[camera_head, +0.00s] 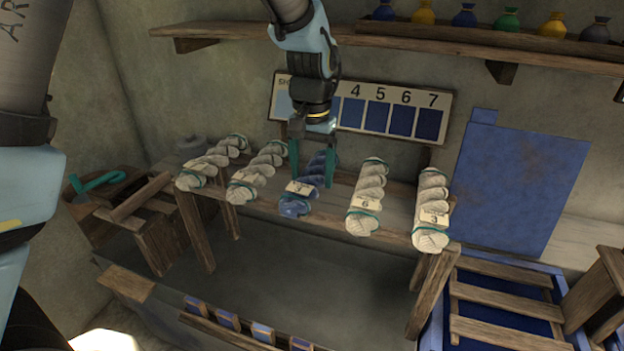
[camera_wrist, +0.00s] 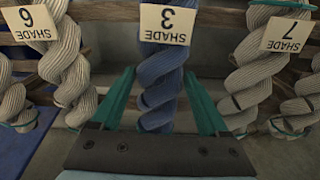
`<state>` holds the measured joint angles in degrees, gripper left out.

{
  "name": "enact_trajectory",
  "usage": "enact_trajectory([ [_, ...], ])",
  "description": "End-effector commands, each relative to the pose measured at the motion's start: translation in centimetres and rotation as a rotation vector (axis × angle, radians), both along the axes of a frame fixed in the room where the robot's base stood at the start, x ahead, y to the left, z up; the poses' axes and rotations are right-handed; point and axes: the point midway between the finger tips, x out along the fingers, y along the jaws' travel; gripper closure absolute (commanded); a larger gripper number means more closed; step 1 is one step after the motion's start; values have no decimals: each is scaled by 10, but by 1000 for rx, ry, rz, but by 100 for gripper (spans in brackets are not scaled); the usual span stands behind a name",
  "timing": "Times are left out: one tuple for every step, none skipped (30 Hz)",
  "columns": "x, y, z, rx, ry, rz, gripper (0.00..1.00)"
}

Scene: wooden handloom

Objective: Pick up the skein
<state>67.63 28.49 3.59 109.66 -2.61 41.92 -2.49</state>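A blue twisted skein (camera_head: 296,203) lies on the wooden rack in the head view, between paler skeins. It also shows in the wrist view (camera_wrist: 158,75), with a tag (camera_wrist: 168,23) reading "SHADE 3". My gripper (camera_head: 312,184) is over this skein, pointing down, with one teal finger on each side of it. In the wrist view the fingers (camera_wrist: 163,80) are apart and the blue skein runs between them. Visible gaps separate the skein from both fingers there. The upper part of the skein is partly hidden by my gripper in the head view.
Cream skeins lie on both sides: one (camera_head: 258,172) to the left, another (camera_head: 367,197) and a third (camera_head: 432,210) to the right. A numbered shade board (camera_head: 405,110) hangs behind. A shelf (camera_head: 460,43) with small pouches is above. A slatted blue-filled vat (camera_head: 505,300) stands right.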

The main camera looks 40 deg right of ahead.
Motion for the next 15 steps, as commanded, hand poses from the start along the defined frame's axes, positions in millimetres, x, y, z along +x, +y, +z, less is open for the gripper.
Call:
enact_trajectory([
  [0, 0, 0, 0, 0, 0, 29],
  [0, 0, 0, 0, 0, 0, 33],
  [0, 0, 0, 0, 0, 0, 37],
  [0, 0, 0, 0, 0, 0, 40],
  [0, 0, 0, 0, 0, 0, 44],
  [0, 0, 0, 0, 0, 0, 48],
  [0, 0, 0, 0, 0, 0, 52],
  [0, 0, 0, 0, 0, 0, 55],
  [0, 0, 0, 0, 0, 0, 60],
  [0, 0, 0, 0, 0, 0, 63],
  [0, 0, 0, 0, 0, 0, 66],
  [0, 0, 0, 0, 0, 0, 71],
  [0, 0, 0, 0, 0, 0, 74],
  [0, 0, 0, 0, 0, 0, 78],
  [0, 0, 0, -1, 0, 0, 82],
])
